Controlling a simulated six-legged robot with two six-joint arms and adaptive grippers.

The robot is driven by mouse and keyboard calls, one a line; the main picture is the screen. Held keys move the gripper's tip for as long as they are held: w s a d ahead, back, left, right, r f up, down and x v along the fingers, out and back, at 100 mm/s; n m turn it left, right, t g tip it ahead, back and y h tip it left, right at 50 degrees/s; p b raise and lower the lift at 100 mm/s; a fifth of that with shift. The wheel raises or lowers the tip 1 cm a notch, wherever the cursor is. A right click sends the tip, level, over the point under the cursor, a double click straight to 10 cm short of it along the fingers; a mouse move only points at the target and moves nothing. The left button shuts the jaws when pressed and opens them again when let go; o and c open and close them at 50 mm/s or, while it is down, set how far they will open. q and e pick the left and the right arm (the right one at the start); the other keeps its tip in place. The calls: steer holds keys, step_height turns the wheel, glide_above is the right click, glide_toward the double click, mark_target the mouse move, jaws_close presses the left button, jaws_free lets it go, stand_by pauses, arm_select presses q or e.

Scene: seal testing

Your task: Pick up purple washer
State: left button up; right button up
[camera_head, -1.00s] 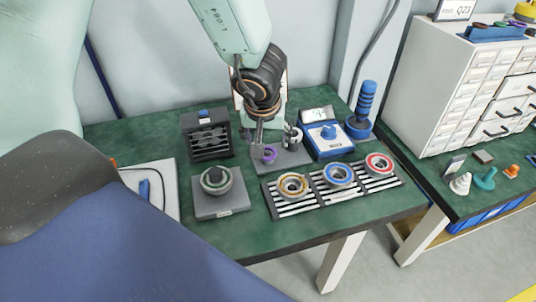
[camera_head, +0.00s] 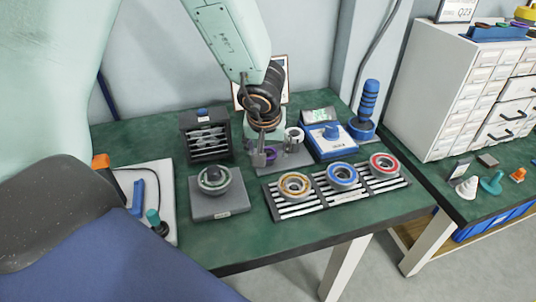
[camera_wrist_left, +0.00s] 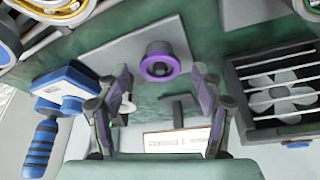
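The purple washer (camera_head: 270,154) is on a grey plate (camera_head: 296,162) at the back middle of the green table, partly hidden by my left gripper (camera_head: 262,158). In the left wrist view the washer (camera_wrist_left: 160,66) is a purple ring around a dark centre, on the grey plate (camera_wrist_left: 110,52). The two fingers of my left gripper (camera_wrist_left: 160,78) are apart and point toward the washer, one on each side. I see a gap between each finger and the washer in that view. My right gripper is not in view.
A white cylindrical part (camera_head: 294,136) stands on the plate's right. A black vented box (camera_head: 207,142) is left, a blue device (camera_head: 328,140) right. In front are a grey block with a ring (camera_head: 214,180) and a slotted rack (camera_head: 290,209) with orange, blue and red rings.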

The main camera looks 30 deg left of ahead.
arm_select(q)
steer(key=c, duration=1.1)
steer(key=shift+r, duration=0.15)
